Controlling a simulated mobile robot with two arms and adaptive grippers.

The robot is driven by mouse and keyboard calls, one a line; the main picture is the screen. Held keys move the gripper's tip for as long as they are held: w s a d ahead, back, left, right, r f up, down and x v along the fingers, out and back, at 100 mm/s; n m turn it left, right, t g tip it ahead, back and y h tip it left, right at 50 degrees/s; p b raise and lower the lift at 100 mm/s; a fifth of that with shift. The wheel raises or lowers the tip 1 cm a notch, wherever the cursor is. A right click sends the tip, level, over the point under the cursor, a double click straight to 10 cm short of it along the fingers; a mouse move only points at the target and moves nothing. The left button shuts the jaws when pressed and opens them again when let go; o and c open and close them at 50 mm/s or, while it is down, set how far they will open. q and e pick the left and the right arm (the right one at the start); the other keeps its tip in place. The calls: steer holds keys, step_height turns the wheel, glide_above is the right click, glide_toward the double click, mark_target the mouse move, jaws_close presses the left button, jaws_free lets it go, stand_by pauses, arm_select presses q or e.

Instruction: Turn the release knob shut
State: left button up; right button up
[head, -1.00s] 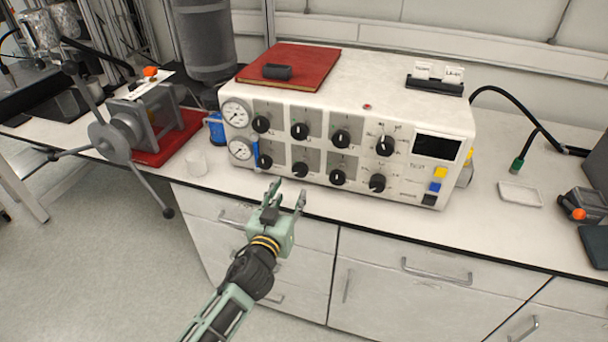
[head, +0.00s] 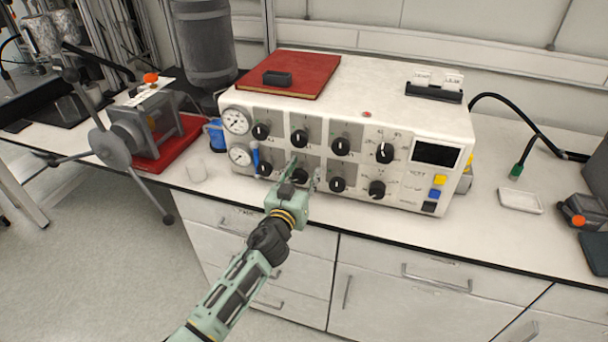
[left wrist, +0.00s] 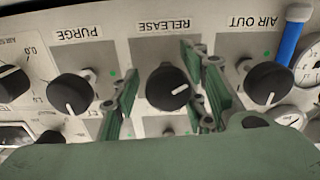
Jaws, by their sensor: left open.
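The release knob (left wrist: 168,87) is a round black knob with a white pointer line, under an upside-down RELEASE label in the left wrist view. Its pointer slants toward the right of that view. In the head view it sits in the lower row of the white control box (head: 395,112), partly hidden by my gripper. My left gripper (head: 303,170) is open at the panel. In the left wrist view its green fingers stand on either side of the release knob, with a gap visible on the left. Contact on the right cannot be told.
The PURGE knob (left wrist: 70,92) and AIR OUT knob (left wrist: 268,82) flank it closely. A blue lever (left wrist: 291,40) and gauges (head: 237,120) are at the box's left end. The counter right of the box is partly clear.

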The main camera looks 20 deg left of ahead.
arm_select(q)
steer(key=shift+c, duration=0.4)
jaws_close()
